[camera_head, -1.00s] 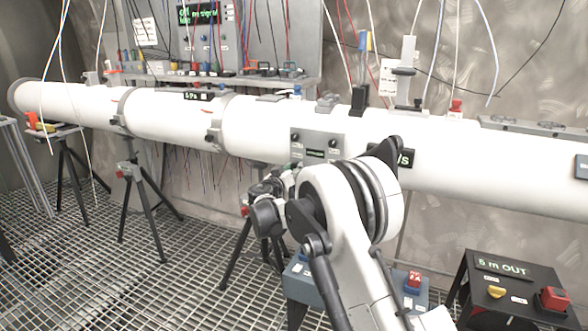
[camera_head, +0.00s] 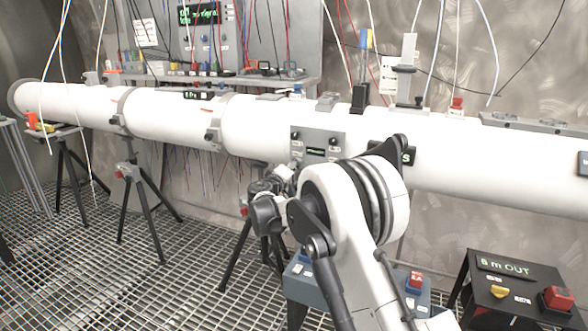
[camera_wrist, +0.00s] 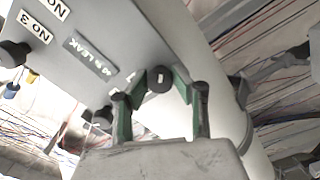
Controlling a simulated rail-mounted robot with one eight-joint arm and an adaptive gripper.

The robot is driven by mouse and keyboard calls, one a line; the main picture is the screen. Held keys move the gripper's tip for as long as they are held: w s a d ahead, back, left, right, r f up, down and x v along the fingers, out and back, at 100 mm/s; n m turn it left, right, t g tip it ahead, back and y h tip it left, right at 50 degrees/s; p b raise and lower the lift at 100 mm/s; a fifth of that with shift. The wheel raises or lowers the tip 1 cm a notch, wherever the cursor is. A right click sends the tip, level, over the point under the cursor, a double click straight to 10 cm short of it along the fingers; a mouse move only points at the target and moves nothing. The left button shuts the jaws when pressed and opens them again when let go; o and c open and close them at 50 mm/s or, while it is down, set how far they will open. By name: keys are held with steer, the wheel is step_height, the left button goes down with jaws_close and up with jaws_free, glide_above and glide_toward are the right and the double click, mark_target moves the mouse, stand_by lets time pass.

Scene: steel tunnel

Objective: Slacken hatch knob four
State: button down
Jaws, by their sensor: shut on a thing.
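The grey hatch panel (camera_head: 317,144) is on the side of the white tube, with small dark knobs and a lit readout. In the wrist view the panel (camera_wrist: 130,35) fills the upper left, with a readout (camera_wrist: 90,55) ending in "LEAK" and a label reading "NO 3" (camera_wrist: 28,18). My gripper (camera_wrist: 159,82) has its green-sided fingers closed on either side of a round dark knob (camera_wrist: 160,77) near the panel's lower right edge. The number of this knob cannot be read. Two other dark knobs (camera_wrist: 13,53) and (camera_wrist: 102,117) stand apart from the fingers. In the head view my arm hides the fingers.
The white tube (camera_head: 480,170) runs across the scene on black tripods (camera_head: 140,205). A blue-grey box (camera_head: 300,280) and a black box (camera_head: 510,285) with a red button stand at the lower right. Cables hang from above. The grating floor (camera_head: 190,290) is open at lower left.

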steer(key=n, duration=0.4)
steer(key=shift+f+n+b, duration=0.1)
steer(key=shift+n+b, duration=0.2)
steer(key=n, duration=0.5)
steer(key=n+b, duration=0.1)
steer(key=n, duration=0.4)
steer(key=shift+n, duration=2.8)
steer(key=c, duration=1.4)
jaws_free()
steer(key=shift+s, duration=0.1)
